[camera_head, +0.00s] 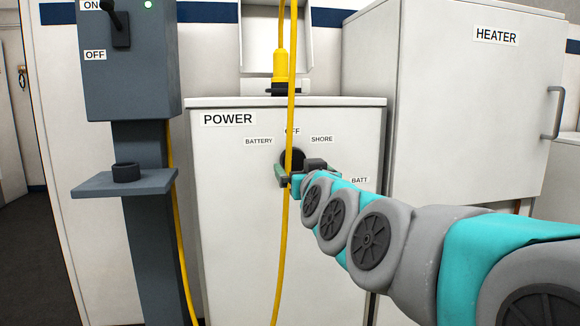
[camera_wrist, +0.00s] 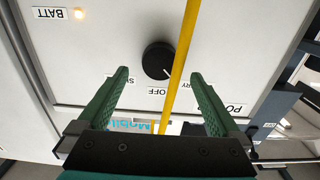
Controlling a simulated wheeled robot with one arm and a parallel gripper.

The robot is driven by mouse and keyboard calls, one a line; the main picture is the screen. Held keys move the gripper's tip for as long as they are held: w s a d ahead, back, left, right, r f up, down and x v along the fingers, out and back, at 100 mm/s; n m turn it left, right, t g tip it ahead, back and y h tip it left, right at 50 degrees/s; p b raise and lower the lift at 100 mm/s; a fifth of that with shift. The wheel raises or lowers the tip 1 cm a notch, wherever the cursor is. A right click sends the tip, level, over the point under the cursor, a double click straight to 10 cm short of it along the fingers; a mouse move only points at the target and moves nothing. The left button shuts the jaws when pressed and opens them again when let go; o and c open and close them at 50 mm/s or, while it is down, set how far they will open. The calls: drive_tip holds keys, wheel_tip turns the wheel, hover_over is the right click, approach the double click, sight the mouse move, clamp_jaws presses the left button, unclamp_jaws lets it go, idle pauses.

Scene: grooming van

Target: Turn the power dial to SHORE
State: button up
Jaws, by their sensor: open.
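The power dial (camera_wrist: 157,60) is a round black knob on the white POWER cabinet (camera_head: 230,220). In the head view the dial (camera_head: 293,157) is partly hidden by a yellow cable and my gripper. The SHORE label (camera_head: 321,139) is at the dial's upper right there; a finger partly covers it in the wrist view. My gripper (camera_head: 288,179) is open in front of the panel. Its green fingers (camera_wrist: 160,75) point towards the dial, one to each side in the picture, holding nothing.
A grey pedestal (camera_head: 131,60) stands left, a HEATER cabinet (camera_head: 470,110) right.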

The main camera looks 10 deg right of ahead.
sight(295, 163)
drive_tip(key=shift+w+f, duration=0.1)
drive_tip(key=shift+w, duration=2.25)
drive_tip(key=c, duration=1.3)
